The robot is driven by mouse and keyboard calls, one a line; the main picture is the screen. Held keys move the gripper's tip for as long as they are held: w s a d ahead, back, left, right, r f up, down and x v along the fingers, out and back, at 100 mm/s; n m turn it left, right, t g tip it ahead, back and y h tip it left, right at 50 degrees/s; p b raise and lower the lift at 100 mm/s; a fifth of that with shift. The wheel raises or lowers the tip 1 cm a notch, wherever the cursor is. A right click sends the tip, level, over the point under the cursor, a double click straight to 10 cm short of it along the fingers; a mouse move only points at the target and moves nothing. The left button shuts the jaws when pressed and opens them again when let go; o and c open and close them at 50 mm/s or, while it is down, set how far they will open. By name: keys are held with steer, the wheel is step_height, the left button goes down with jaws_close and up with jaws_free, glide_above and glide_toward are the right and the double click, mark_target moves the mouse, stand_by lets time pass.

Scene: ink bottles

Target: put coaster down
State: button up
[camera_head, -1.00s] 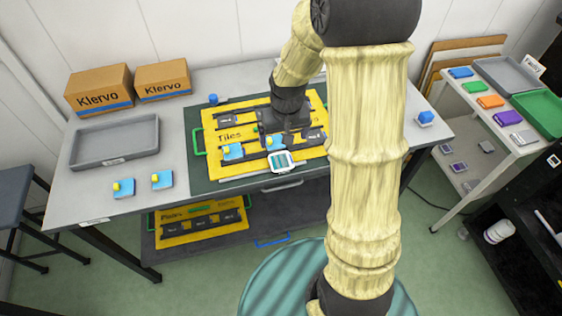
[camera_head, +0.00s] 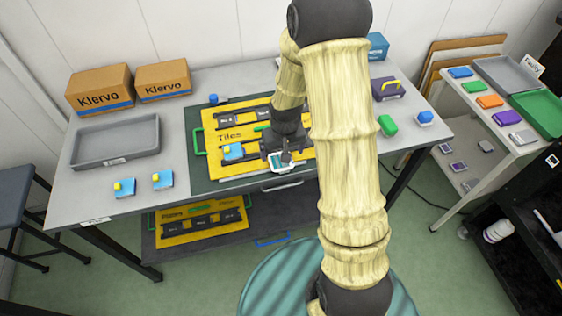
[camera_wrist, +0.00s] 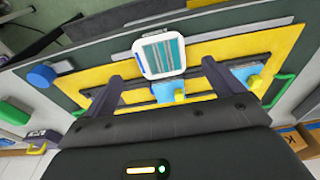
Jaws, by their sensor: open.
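A light blue coaster with a yellow block on it (camera_wrist: 166,92) shows between my fingers in the wrist view. It lies at the yellow board (camera_head: 207,135) marked Tiles; in the head view my gripper (camera_head: 279,147) mostly hides it. My gripper (camera_wrist: 165,77) is open, one finger on each side of this coaster; I cannot tell whether they touch it. A second blue coaster (camera_head: 233,152) with a yellow block lies on the board's left part. Two more coasters (camera_head: 125,188) (camera_head: 162,180) lie on the grey table at front left.
A white-framed device with a striped teal face (camera_head: 284,162) sits at the board's front edge, close to my gripper. A grey tray (camera_head: 115,155) and two cartons (camera_head: 99,88) stand left. A green block (camera_head: 387,125) and purple box (camera_head: 388,90) stand right.

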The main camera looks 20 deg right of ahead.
steer(key=shift+w+f+p, duration=0.2)
steer(key=shift+f, duration=1)
steer(key=shift+w+f+p, duration=0.2)
steer(key=shift+f, duration=0.95)
steer(key=shift+c, duration=0.4)
steer(key=c, duration=1.2)
steer(key=shift+o, duration=0.2)
steer(key=shift+r, duration=0.1)
step_height(320, 180, up, 10)
steer(key=shift+b, duration=0.45)
